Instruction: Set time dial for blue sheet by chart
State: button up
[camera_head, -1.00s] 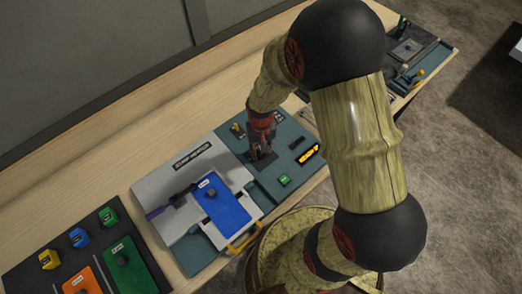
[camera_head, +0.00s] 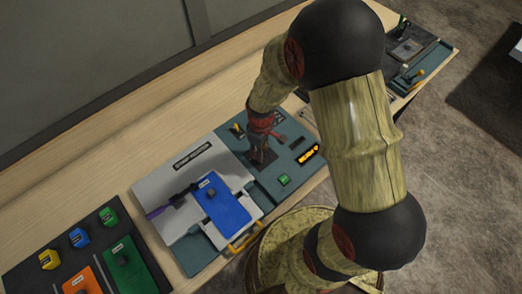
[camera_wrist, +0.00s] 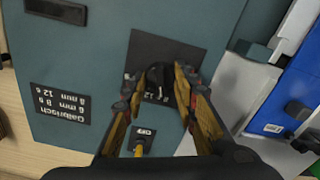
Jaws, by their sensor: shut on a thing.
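The time dial (camera_wrist: 155,76) is a dark knob on a black plate (camera_wrist: 143,50), largely hidden between the fingers. My gripper (camera_wrist: 162,80) is shut on it in the wrist view. A "12" mark shows beside the knob; its pointer is hard to make out. In the head view my gripper (camera_head: 262,153) is down at the console's black dial plate. The chart (camera_wrist: 61,102) is a black label with upside-down text, including lines that seem to read "6 mm 8 s" and "8 mm 12 s". The blue sheet (camera_head: 228,207) lies on the console's pale bed; it also shows in the wrist view (camera_wrist: 298,88).
A yellow-tipped switch (camera_wrist: 139,150) marked OFF sits close to the fingers. Orange (camera_head: 80,281) and green sheets (camera_head: 123,262) and colored blocks lie on the dark board at left.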

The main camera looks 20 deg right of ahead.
jog(key=shift+n, duration=0.5)
jog(key=o, duration=1.2)
jog(key=shift+r, duration=0.1)
notch_tip(320, 180, up, 12)
jog(key=shift+f, duration=0.1)
dwell(0.4)
